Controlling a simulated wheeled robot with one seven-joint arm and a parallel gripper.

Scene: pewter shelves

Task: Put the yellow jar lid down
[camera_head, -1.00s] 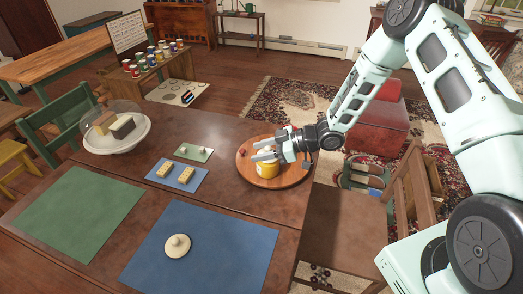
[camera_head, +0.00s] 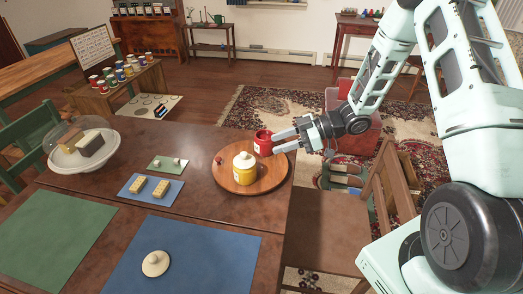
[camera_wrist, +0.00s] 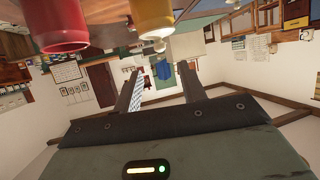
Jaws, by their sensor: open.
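The yellow jar (camera_head: 243,172) stands upright on the round wooden board (camera_head: 222,180). A cream lid with a knob (camera_head: 244,159) sits on top of it. My gripper (camera_head: 274,143) is open and empty, to the right of and above the yellow jar, with its fingertips apart from the lid. In the wrist view my gripper (camera_wrist: 158,78) shows two spread fingers with nothing between them.
A red jar (camera_head: 262,144) stands close to my fingers, and also shows in the wrist view (camera_wrist: 60,25). Another cream lid (camera_head: 155,263) lies on the blue mat (camera_head: 205,255). A wooden chair (camera_head: 325,235) stands right of the table. The green mat (camera_head: 55,230) is clear.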

